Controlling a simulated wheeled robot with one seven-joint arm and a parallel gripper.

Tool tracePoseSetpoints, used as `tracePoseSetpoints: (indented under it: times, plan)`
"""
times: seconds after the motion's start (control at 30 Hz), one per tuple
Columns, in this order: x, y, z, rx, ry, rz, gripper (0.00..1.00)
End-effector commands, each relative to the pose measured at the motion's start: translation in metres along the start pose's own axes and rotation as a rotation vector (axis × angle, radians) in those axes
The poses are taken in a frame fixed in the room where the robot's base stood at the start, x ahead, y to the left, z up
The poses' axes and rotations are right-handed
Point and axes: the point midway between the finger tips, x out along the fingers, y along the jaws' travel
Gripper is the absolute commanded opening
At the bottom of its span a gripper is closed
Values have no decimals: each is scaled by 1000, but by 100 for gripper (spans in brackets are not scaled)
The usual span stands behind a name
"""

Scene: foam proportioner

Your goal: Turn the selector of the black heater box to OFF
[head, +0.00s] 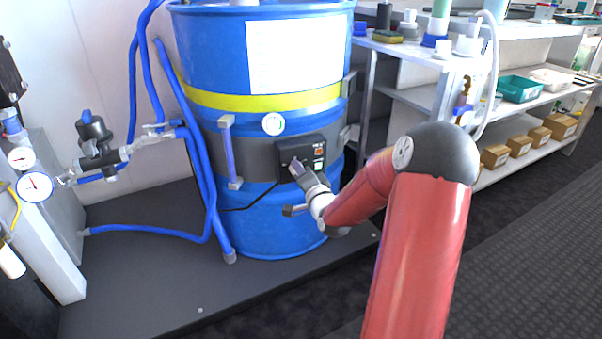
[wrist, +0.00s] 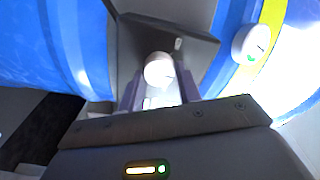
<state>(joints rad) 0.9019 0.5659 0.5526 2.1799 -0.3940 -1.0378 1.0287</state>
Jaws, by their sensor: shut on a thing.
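The black heater box (head: 315,147) is on the dark band around the blue drum. Its front carries a small orange element and a pale greenish panel, both right of my gripper (head: 297,167) in the head view. In the wrist view the box (wrist: 190,45) fills the upper middle. Its selector (wrist: 157,68) is a pale round knob with a small mark at its right side. My gripper (wrist: 160,84) is shut on the selector, one finger on each side. The OFF lettering cannot be read, so I cannot tell the selector's setting.
The blue drum (head: 270,222) stands on a dark platform (head: 150,285). Blue hoses (head: 190,120) run along the drum's left. A shelf with cardboard boxes (head: 497,155) is at right.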

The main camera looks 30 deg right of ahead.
Motion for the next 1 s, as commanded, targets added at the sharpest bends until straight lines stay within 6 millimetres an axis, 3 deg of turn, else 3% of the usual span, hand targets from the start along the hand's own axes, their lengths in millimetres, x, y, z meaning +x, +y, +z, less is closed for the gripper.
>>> tracePoseSetpoints:
  times: [0.13,0.17,0.33,0.67,1.0]
  plan:
    - [0,1,0,0,0,1,11]
    - [0,1,0,0,0,2,35]
    - [0,1,0,-1,0,1,55]
    - [-4,0,0,-2,0,1,55]
    - [-58,0,0,-3,0,2,55]
